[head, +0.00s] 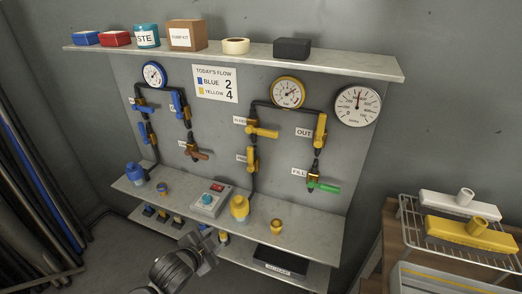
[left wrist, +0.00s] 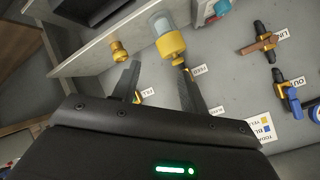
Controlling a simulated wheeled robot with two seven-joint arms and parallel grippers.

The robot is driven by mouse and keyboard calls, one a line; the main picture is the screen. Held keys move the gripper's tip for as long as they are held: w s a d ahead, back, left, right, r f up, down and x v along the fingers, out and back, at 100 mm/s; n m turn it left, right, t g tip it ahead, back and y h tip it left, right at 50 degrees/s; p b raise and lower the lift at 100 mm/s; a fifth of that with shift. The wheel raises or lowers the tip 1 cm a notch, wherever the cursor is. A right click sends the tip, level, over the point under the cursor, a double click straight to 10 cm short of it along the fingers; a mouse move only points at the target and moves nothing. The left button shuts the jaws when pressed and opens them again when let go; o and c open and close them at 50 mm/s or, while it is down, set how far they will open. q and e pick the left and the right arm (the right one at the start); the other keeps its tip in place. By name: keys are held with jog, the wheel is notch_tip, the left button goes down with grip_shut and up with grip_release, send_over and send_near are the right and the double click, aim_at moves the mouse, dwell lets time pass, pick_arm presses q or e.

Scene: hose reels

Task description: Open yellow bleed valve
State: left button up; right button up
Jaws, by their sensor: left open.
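The yellow-side valves hang on the grey panel under the yellow-rimmed gauge (head: 288,92) in the head view. The upper left valve (head: 262,131) has a yellow handle lying sideways. The valve by the OUT label (head: 321,131) and the lower left one (head: 252,159) have upright yellow handles. The valve by the FILL label (head: 325,187) has a green sideways handle. My left gripper (head: 207,246) is open and empty, low in front of the shelves; both fingers show in the left wrist view (left wrist: 158,75). My right gripper is out of view.
A yellow-based cup (head: 240,208), a yellow fitting (head: 277,227) and a control box (head: 209,201) stand on the lower shelf (head: 312,235). Blue-side valves (head: 178,104) are at left. A wire rack (head: 470,250) with yellow and white parts stands at right.

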pick_arm(q)
jog(key=w+d+r+m+t+h, duration=0.1)
jog(key=w+d+r+m+h, duration=0.1)
jog(key=w+r+m, duration=0.35)
jog(key=w+d+r+m+t+h, duration=0.2)
jog(key=w+d+r+m+h, duration=0.1)
jog(key=w+r, duration=0.4)
jog(key=m+h, duration=0.3)
jog(key=m, duration=0.3)
send_near(265, 134)
jog(key=p+x, duration=0.2)
jog(key=x, duration=0.5)
jog(key=shift+w+d+p, duration=0.1)
jog(key=shift+p, duration=0.25)
jog(key=shift+w+d, duration=0.45)
jog(key=shift+w, duration=0.1)
grip_shut()
